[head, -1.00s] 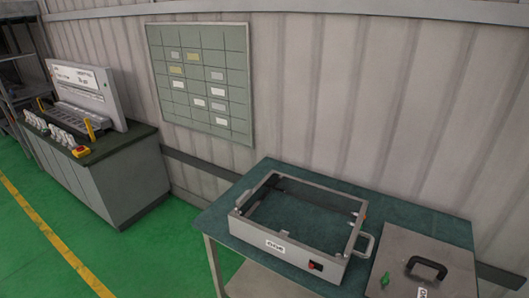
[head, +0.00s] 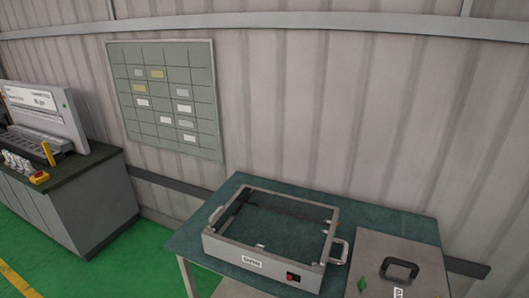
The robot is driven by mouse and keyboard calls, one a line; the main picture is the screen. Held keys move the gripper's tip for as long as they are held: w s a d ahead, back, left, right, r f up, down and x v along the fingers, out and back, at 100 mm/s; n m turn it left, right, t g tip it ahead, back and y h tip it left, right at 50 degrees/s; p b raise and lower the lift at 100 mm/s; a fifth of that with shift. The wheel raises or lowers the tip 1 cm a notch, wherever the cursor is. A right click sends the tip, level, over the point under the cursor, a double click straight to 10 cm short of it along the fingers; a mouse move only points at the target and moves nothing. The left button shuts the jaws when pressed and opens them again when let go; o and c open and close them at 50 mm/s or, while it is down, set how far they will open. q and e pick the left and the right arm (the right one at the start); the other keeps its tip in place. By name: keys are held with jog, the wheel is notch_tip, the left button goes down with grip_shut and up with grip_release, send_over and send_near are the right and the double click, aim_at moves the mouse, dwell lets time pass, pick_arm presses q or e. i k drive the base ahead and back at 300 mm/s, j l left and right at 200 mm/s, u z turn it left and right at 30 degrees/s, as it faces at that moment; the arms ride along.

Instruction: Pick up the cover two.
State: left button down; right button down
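A flat grey metal cover (head: 420,266) with a black arched handle (head: 400,267) lies on the right part of the table. It has a small green mark on its left side and a label, partly cut off by the bottom edge of the view. I cannot read the whole label, so I cannot tell for sure that it is cover two. To its left stands an open grey rectangular frame (head: 222,248) with side handles, a red switch and a label on its front. Neither of my grippers is in view.
The table (head: 392,224) has a green-blue top, with a bare strip behind the frame and cover. A corrugated wall (head: 330,110) with a card board (head: 165,97) stands behind it. A grey control cabinet (head: 75,205) stands at the left, with green floor between.

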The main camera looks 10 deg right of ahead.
aim_at(392, 266)
jog(key=z, duration=1.6)
